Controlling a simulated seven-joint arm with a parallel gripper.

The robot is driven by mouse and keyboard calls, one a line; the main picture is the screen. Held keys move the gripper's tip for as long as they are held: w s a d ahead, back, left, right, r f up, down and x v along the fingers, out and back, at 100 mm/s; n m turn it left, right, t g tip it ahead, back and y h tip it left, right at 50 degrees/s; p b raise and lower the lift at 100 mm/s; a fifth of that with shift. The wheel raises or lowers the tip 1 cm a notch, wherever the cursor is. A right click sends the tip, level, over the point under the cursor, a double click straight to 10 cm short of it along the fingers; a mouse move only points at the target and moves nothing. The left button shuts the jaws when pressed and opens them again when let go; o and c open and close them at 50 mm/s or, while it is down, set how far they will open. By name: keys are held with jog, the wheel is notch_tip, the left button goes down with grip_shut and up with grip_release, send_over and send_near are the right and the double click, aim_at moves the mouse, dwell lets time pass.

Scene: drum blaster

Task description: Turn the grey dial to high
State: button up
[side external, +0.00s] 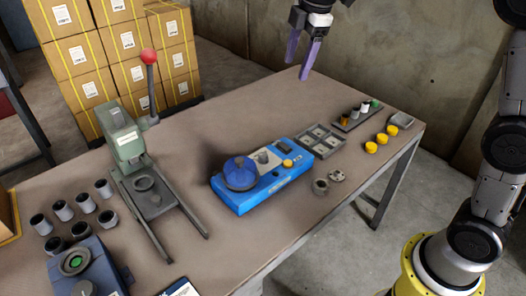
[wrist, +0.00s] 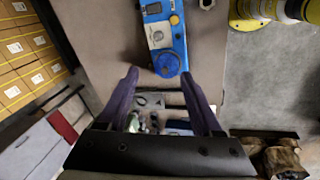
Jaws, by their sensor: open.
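A blue machine (side external: 275,189) sits mid-table in the side external view, with a blue dome (side external: 240,172) at its near left end. A small grey knob (side external: 264,157) stands on a pale plate on its top, beside a yellow button (side external: 288,163). In the wrist view the blue machine (wrist: 179,42) is at top centre, with a grey part (wrist: 158,36) on its pale plate. A second, blue-grey machine at lower left has a grey dial (side external: 85,288), partly cut by the frame edge. My gripper (side external: 297,69) is open and empty, high above the table's far side.
A green press (side external: 122,135) with a raised red-knobbed lever stands left of the blue machine. Several dark cups (side external: 62,211) stand at the left. A grey tray (side external: 318,141), yellow caps (side external: 382,139) and small metal parts lie to the right. Cartons are stacked behind.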

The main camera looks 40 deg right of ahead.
jog(key=w+f+n+g, duration=0.1)
jog(key=w+f+g, duration=0.1)
jog(key=w+f, duration=0.7)
jog(key=g, duration=0.1)
send_near(263, 154)
notch_tip(263, 154, down, 9)
jog(key=shift+s+a+r, duration=0.1)
jog(key=shift+s+a, duration=0.05)
jog(key=shift+c, duration=0.4)
grip_shut()
